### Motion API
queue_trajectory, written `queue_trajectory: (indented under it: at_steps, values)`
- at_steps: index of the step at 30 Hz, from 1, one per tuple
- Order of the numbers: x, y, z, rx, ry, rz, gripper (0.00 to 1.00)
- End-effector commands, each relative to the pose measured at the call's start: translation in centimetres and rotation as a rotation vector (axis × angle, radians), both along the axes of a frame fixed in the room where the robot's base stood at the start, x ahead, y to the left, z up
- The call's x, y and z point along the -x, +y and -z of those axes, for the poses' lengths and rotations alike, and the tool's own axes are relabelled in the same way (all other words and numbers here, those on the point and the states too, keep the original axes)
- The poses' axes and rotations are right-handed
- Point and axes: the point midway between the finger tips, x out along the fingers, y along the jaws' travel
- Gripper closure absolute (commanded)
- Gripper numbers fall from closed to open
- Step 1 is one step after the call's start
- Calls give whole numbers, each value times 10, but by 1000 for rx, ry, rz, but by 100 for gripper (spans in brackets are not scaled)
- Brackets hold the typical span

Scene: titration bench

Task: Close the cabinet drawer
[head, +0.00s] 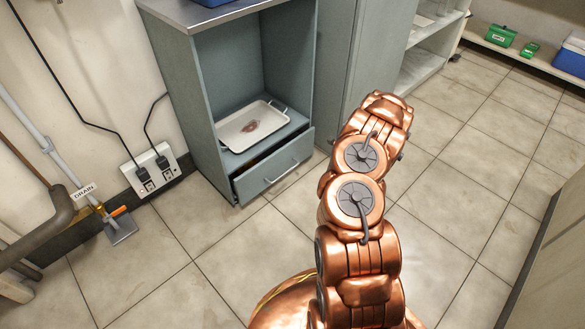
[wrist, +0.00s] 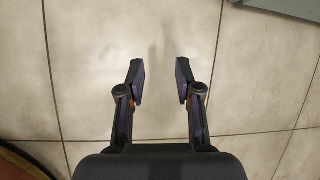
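The cabinet (head: 184,100) is grey-blue with an open shelf space above a drawer at its foot. The drawer (head: 262,172) is pulled partly out; its front stands forward of the cabinet, with a dark gap showing behind it at the left. A metal bar handle (head: 283,172) is on the drawer front. My copper arm is to the right of the drawer in the head view, and my gripper is hidden there. In the wrist view my gripper (wrist: 160,80) is open and empty, with its two dark fingers apart above the tiled floor.
A white tray (head: 236,142) with a brownish stain sits on the cabinet's shelf above the drawer. Wall sockets with black cables (head: 150,170) and a drain pipe (head: 62,160) are at the left. Bare floor tiles (head: 225,245) lie in front of the drawer.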

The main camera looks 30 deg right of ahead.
Motion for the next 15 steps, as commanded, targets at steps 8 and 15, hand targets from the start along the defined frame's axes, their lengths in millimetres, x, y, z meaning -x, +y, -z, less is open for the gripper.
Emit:
queue_trajectory:
  at_steps: [8, 15]
  values:
    - [63, -94, 71, 479, 227, -204, 63]
    - [26, -123, 86, 840, 123, -456, 63]
